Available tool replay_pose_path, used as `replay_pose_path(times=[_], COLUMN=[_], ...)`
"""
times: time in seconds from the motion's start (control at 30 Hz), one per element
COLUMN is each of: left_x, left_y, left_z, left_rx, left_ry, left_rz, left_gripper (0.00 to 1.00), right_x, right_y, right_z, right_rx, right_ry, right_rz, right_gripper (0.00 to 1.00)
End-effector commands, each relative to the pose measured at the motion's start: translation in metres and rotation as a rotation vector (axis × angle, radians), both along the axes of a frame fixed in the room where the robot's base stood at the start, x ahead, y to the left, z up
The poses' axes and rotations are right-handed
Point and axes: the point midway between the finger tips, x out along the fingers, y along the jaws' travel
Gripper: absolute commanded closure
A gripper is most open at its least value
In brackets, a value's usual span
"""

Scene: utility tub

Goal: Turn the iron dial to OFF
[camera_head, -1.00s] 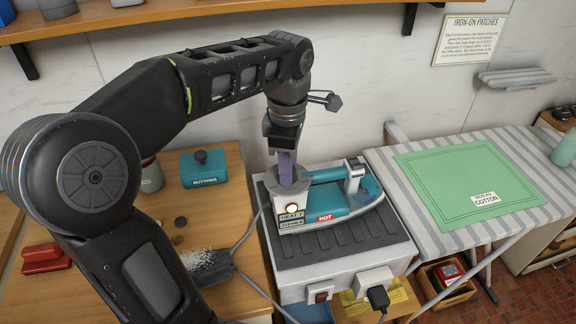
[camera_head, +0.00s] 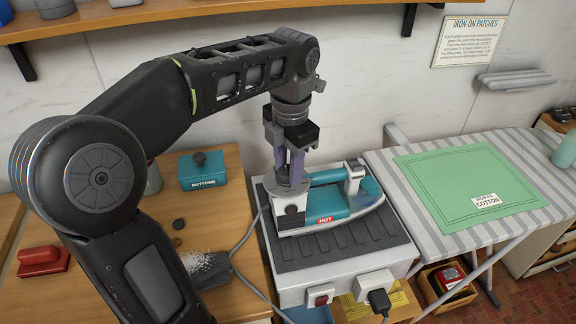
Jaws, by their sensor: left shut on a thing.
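The teal and white iron (camera_head: 335,205) sits on the grey ribbed rest of a white stand (camera_head: 342,252), with a red HOT label on its side. The grey round dial (camera_head: 284,190) is on top of the iron's left end. My left gripper (camera_head: 290,180) points down from above, its purple fingers shut on the dial. The dial's markings and pointer cannot be read from here. My right gripper is not in view.
A teal BUTTONS box (camera_head: 203,170) stands left. The striped ironing board (camera_head: 440,230) with green cloth (camera_head: 465,185) is at the right.

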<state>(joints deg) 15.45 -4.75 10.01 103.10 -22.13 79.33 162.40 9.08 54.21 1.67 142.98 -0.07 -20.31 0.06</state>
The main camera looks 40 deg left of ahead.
Motion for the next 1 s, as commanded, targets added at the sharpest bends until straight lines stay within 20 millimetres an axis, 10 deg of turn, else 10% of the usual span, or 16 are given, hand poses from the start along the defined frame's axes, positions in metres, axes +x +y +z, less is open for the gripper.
replay_pose_path(times=[0.6, 0.63, 1.0], left_x=[0.0005, 0.0005, 0.0003], left_y=[0.0003, 0.0003, 0.0002], left_z=[0.0005, 0.0005, 0.0002], left_rx=[0.0, 0.0, 0.001], left_ry=[-0.002, -0.002, 0.0], left_rz=[0.065, 0.065, 0.064], left_gripper=[1.0, 0.65, 0.44], right_x=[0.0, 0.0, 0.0], right_y=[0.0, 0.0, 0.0], right_z=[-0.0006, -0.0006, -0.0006], right_rx=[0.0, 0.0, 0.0], right_ry=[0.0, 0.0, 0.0], right_rz=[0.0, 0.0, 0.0], right_gripper=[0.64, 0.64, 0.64])
